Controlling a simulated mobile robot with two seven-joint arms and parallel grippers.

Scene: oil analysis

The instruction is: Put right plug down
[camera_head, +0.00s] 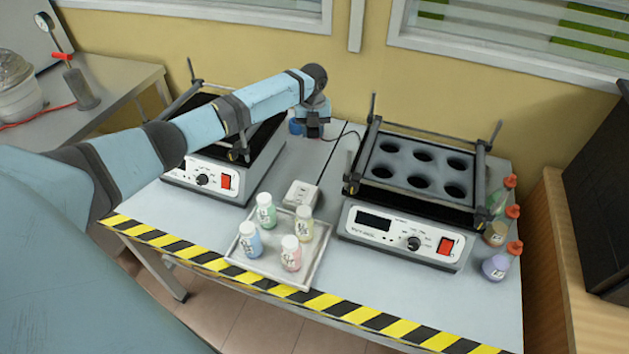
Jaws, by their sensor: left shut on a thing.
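My left gripper (313,122) points down over the back of the table, between the two shakers. It is shut, and a thin black cable (345,132) runs from beside its fingers toward the right shaker (405,235). The right plug at its fingertips is mostly hidden and too small to make out clearly. A white socket block (301,194) lies on the table nearer the front, between the shakers, apart from the gripper. My right gripper is not in view.
The left shaker (196,180) stands partly under my left arm. A tray (267,279) with several capped bottles sits at the front, close to the socket block. Several red-capped flasks (497,264) stand at the right edge. Striped tape (330,302) marks the front edge.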

